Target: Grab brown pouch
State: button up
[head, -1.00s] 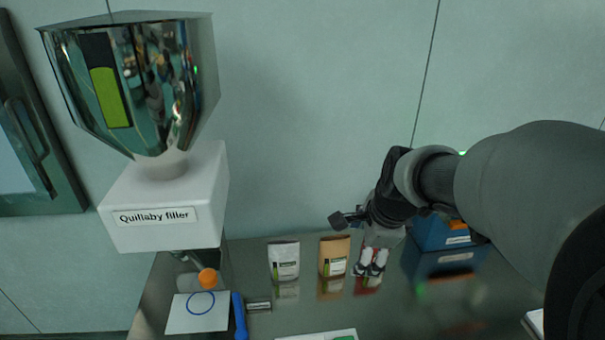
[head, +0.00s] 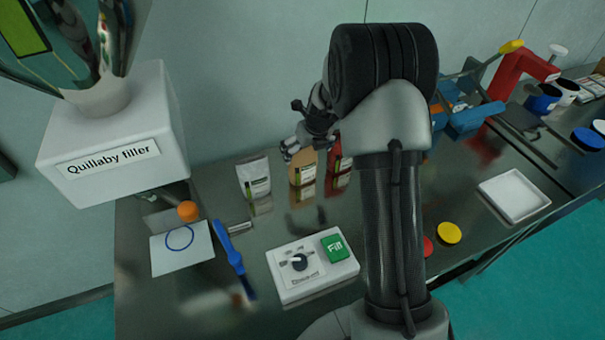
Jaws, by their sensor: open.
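The brown pouch (head: 303,168) stands upright at the back of the dark table, with a pale label on its front. A white pouch (head: 254,178) stands to its left and a red pouch (head: 338,166) to its right, partly hidden by my arm. My gripper (head: 287,150) is open, with its fingers just above and in front of the brown pouch's top in the head view. I cannot tell whether they touch it. Nothing shows between the fingers.
The Quillaby filler (head: 115,140) stands at the left. A control box (head: 312,272) with a green Fill button, a blue tool (head: 235,262) and a white card (head: 182,250) lie in front. A white tray (head: 514,196) and a blue device (head: 470,116) are at the right.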

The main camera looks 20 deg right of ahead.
aim_at(303, 162)
jog(key=x, duration=0.3)
jog(key=shift+w+f+b, duration=0.1)
jog(key=shift+f+b, duration=0.05)
jog(key=shift+b, duration=0.2)
jog(key=b+x, duration=0.2)
jog(key=x, duration=0.2)
jog(key=shift+d+f, duration=0.1)
jog(key=shift+f, duration=0.2)
jog(key=shift+w+f, duration=0.25)
jog(key=shift+f, duration=0.1)
jog(key=shift+r, duration=0.1)
jog(key=shift+s, duration=0.1)
jog(key=shift+c, duration=0.2)
jog(key=shift+s, duration=0.1)
jog(key=c, duration=1.1)
